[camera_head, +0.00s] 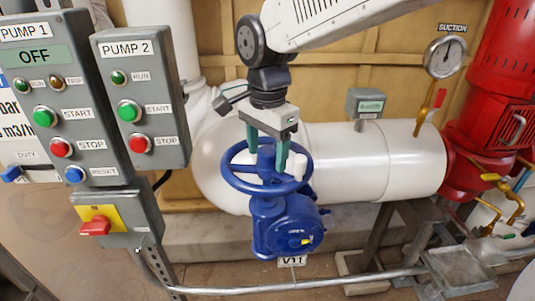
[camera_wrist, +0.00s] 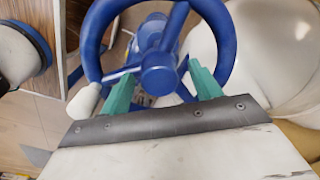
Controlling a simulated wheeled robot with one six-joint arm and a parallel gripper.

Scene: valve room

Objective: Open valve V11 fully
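Valve V11 has a blue handwheel (camera_head: 239,178) on a blue gearbox body (camera_head: 285,230), with a white V11 tag (camera_head: 291,261) below. The gearbox face has a small yellow pointer; its reading is too small to tell. My gripper (camera_head: 266,165) points down over the wheel, its green fingers spread apart around the hub area. In the wrist view, the fingers of my gripper (camera_wrist: 160,88) stand either side of the wheel's blue hub (camera_wrist: 159,73), with a gap between them. The wheel's white knob (camera_wrist: 84,100) is beside the left finger. Whether the fingers touch the spokes cannot be told.
Pump control boxes (camera_head: 143,95) with buttons stand at the left, above a yellow and red switch (camera_head: 96,222). A white pipe (camera_head: 350,160) runs behind the valve. A red pump (camera_head: 490,120) and suction gauge (camera_head: 445,56) are at the right. A low metal rail (camera_head: 300,284) runs in front.

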